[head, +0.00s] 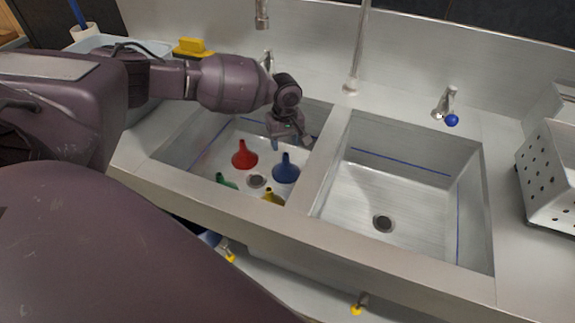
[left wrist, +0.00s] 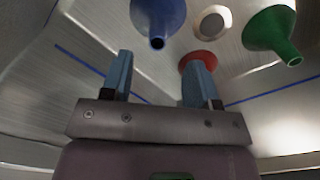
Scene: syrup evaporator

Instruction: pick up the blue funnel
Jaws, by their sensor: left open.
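The blue funnel (head: 286,170) stands spout up in the left sink basin (head: 178,150), to the right of the red funnel (head: 244,156). In the left wrist view the blue funnel (left wrist: 158,18) shows at the top, beyond the fingertips and partly cut off by the frame edge. My left gripper (head: 291,142) is over the back right part of that basin, above and behind the blue funnel. Its two fingers are apart in the left wrist view (left wrist: 158,76), with nothing between them. My right gripper is not in view.
A green funnel (head: 225,181) and a yellow funnel (head: 272,196) are near the basin's front, partly hidden by its rim. A drain (head: 256,181) lies among the funnels. A divider (head: 328,160) separates the empty right basin (head: 400,190). Taps stand behind.

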